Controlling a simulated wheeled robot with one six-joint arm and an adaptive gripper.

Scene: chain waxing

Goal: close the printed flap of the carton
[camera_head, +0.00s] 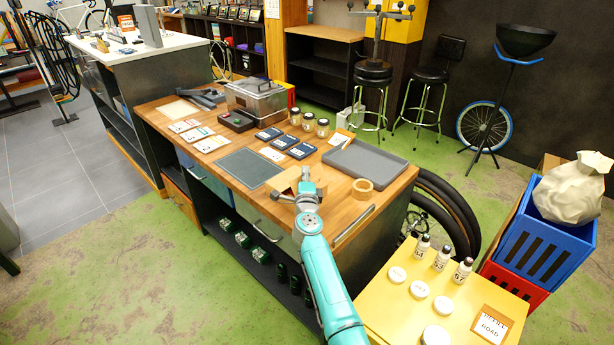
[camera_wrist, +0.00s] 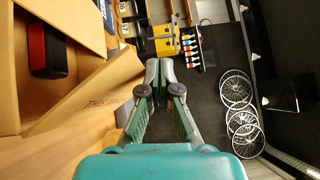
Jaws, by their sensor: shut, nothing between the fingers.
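The brown carton (camera_head: 284,180) stands on the wooden workbench, partly hidden by my arm in the head view. In the wrist view the carton (camera_wrist: 88,22) fills the left side and is open. A red and black item (camera_wrist: 47,50) lies inside it. The printed flap (camera_wrist: 95,98), with partly readable lettering, stands out at a slant from the carton, open. My gripper (camera_wrist: 158,70) is shut and empty. Its fingertips are just right of the flap's outer end; I cannot tell whether they touch. In the head view my gripper is small beside the carton, its fingers unclear.
Dark cases (camera_head: 285,142) and jars (camera_head: 308,122) sit behind. A yellow table (camera_head: 385,298) with bottles stands at front right.

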